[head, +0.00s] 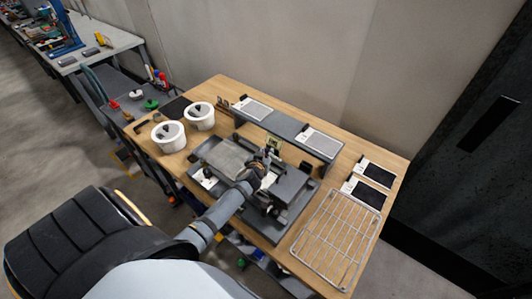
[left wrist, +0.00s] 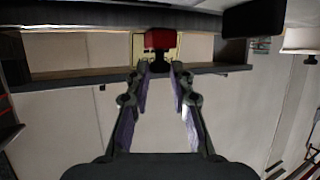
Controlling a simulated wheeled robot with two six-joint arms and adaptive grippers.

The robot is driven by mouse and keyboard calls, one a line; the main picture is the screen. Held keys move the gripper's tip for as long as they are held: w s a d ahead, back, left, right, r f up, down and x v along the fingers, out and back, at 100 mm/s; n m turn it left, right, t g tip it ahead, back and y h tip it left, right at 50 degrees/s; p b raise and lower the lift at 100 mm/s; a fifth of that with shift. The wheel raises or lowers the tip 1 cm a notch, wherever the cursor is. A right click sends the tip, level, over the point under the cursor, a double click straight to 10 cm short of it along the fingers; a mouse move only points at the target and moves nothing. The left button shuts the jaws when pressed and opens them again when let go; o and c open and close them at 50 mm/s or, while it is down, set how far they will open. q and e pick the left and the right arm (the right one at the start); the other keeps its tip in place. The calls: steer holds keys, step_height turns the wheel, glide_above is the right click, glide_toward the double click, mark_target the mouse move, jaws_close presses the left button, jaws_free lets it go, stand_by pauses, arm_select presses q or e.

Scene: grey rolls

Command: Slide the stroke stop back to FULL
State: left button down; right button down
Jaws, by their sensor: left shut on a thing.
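The stroke stop (left wrist: 158,39) is a red block with a black knob below it in the left wrist view, in front of a pale yellow plate (left wrist: 171,47). My left gripper (left wrist: 159,68) is shut on the black knob, its two fingertips on either side. In the head view my left gripper (head: 264,160) reaches over the middle of the grey machine (head: 287,186) on the wooden table; the stop is hidden there by the gripper. The yellow plate (head: 273,143) shows just beyond it. I cannot read a FULL mark. My right gripper is in neither view.
Two white pots (head: 168,137) stand at the table's left. A wire rack (head: 335,238) and two dark pads (head: 364,191) lie to the right.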

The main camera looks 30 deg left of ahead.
arm_select(q)
steer(key=shift+w+a, duration=0.2)
steer(key=shift+a, duration=2)
steer(key=shift+d+r, duration=0.1)
steer(key=c, duration=1.6)
jaws_free()
steer(key=o, duration=0.4)
steer(key=shift+a, duration=0.25)
steer(key=shift+d, duration=0.1)
steer(key=shift+s+d, duration=0.1)
steer(key=shift+s, duration=0.15)
steer(key=v, duration=1.1)
steer(key=shift+s, duration=0.2)
